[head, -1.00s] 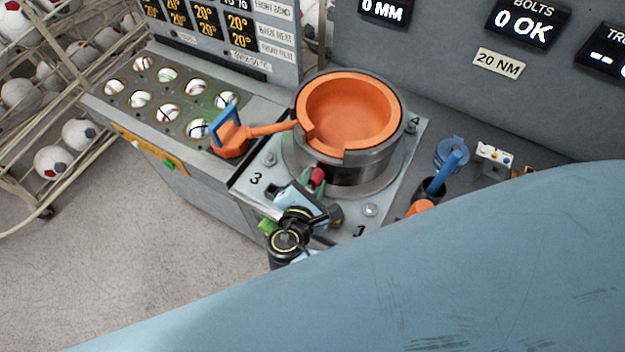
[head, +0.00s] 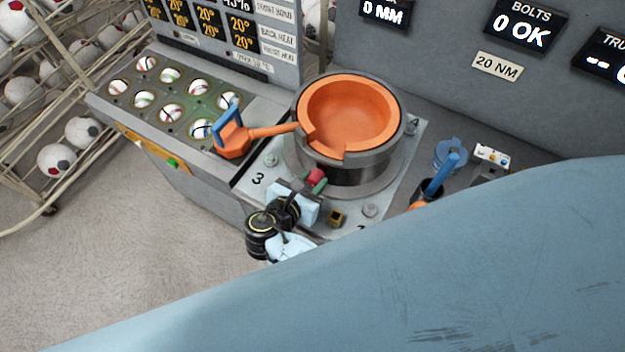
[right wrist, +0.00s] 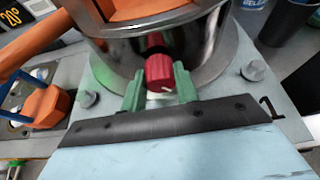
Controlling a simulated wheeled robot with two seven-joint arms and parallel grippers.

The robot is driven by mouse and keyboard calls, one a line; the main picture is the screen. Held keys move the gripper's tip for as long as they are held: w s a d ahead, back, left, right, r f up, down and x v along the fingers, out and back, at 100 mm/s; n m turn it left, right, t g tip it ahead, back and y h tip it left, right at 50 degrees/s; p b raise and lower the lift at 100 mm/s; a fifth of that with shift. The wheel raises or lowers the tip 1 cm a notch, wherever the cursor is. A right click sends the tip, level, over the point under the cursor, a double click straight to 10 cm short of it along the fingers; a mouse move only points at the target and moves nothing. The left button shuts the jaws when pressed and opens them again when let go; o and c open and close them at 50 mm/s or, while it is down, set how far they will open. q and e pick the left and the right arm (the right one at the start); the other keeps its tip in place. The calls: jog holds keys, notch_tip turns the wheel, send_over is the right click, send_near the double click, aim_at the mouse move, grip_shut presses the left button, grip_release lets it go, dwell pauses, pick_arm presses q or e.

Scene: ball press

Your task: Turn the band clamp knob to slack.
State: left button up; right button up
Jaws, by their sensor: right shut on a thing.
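The band clamp knob (head: 315,176) is a small red cylinder on the front of the dark metal ring (head: 350,170) around the orange bowl. In the right wrist view the red knob (right wrist: 159,70) carries a short white mark near its lower edge. My right gripper (head: 311,184) is at the knob; its green fingertips (right wrist: 159,90) stand on either side of it, shut on it. The fingers hide part of the knob's sides. My left gripper is not in view.
The orange bowl (head: 350,115) has an orange arm reaching left to a blue-handled block (head: 232,138). Bolts (head: 370,210) stand on the numbered base plate around the ring. A tray of balls (head: 170,114) is at left. A blue tool (head: 440,175) stands at right.

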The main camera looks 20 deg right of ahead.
aim_at(310, 179)
jog(key=n+g+h, duration=0.1)
jog(key=n, duration=0.2)
jog(key=shift+w+a+h, duration=0.1)
jog(key=shift+w+h, duration=0.05)
jog(key=shift+h, duration=0.15)
jog(key=shift+f+n+g+h, duration=0.1)
jog(key=shift+n+g+h, duration=0.8)
jog(key=shift+n, duration=1)
jog(key=o, duration=1)
jog(key=shift+r, duration=5.05)
